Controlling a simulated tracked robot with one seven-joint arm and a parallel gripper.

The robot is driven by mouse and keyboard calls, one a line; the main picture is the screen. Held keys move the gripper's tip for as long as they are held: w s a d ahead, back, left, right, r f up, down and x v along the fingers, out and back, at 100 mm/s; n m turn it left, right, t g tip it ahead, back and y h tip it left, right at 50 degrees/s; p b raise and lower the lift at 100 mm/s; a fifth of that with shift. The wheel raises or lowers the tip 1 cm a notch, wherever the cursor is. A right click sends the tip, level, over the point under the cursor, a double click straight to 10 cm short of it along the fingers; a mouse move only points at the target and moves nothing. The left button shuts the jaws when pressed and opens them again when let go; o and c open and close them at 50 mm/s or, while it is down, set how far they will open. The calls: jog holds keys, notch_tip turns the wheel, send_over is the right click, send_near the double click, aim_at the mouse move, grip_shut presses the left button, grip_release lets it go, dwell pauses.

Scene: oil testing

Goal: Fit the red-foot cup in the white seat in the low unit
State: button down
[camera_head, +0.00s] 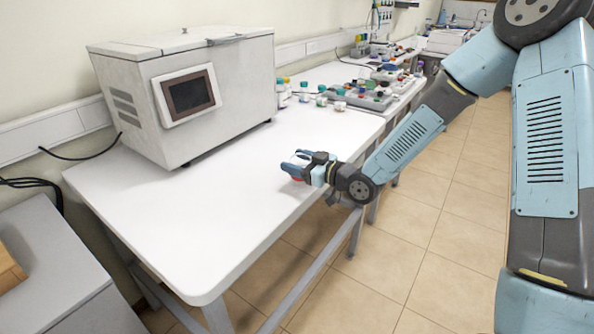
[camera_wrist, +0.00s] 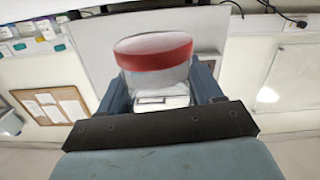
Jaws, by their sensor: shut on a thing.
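The red-foot cup (camera_wrist: 153,52) is between my gripper's fingers. In the wrist view its red band is at the top and its pale body points down the picture. In the head view, my gripper (camera_head: 302,164) is shut on the cup above the right edge of the white table. There, a little red (camera_head: 297,179) shows at the underside of the cup, and the fingers hide most of the rest. A closed, pale box-shaped unit (camera_head: 225,88) with a dark screen stands on the table to the left of my gripper. I cannot make out a white seat in either view.
The white table (camera_head: 200,225) is clear in front of the box unit. Small bottles with coloured caps (camera_head: 322,96) stand beyond the unit, and a cluttered second bench (camera_head: 385,88) lies behind. A low grey cabinet (camera_head: 50,260) is at lower left. The tiled floor is open at right.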

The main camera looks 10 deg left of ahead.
jog(key=shift+f, duration=1.5)
jog(key=shift+c, duration=0.8)
grip_release()
jog(key=v, duration=1.2)
jog(key=shift+w+d, duration=0.1)
jog(key=shift+d, duration=0.05)
